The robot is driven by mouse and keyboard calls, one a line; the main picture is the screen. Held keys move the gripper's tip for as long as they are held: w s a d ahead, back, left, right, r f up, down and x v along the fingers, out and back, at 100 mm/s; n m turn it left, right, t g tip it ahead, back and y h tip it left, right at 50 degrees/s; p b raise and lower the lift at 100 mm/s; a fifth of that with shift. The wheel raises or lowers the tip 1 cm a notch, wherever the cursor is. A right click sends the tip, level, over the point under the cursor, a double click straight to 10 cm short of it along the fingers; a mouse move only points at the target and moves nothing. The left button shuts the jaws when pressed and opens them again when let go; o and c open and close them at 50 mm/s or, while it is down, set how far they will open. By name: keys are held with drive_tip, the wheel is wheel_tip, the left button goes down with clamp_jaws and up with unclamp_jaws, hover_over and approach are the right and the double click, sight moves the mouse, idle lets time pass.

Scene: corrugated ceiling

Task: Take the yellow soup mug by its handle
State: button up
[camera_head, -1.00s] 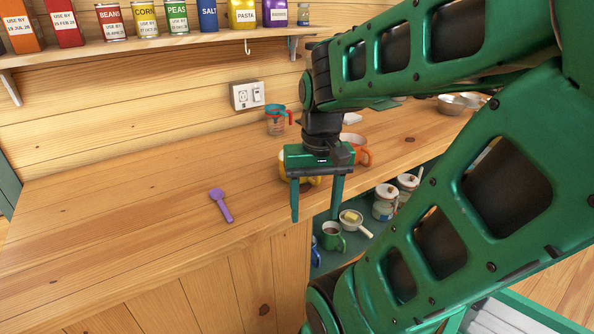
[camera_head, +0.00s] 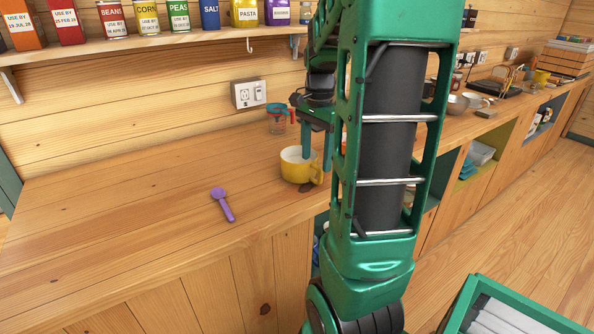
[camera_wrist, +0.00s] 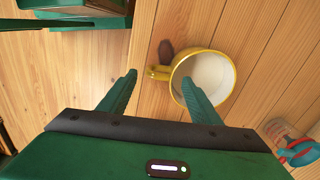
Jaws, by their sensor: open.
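The yellow soup mug (camera_head: 292,172) stands upright on the wooden counter, its white inside showing. In the head view its handle points right, towards the counter's front edge. My gripper (camera_head: 317,158) is over the mug's right side, fingers pointing down, and my arm hides part of it. In the wrist view my gripper (camera_wrist: 159,76) is open and empty. The handle of the mug (camera_wrist: 226,66) shows between the two fingertips. One finger overlaps the mug's opening in the picture, and the other is outside the handle. I cannot tell how far the fingertips are above the handle.
A purple spoon (camera_head: 222,204) lies left of the mug. A clear cup with a blue rim and red handle (camera_head: 277,122) stands behind it. A shelf of tins (camera_head: 148,18) is above. The counter's left part is clear. My arm hides the counter right of the mug.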

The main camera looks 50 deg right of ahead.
sight(304, 168)
drive_tip(key=shift+s+f, duration=0.2)
drive_tip(key=shift+f, duration=2.8)
drive_tip(key=c, duration=1.4)
drive_tip(key=shift+r, duration=0.2)
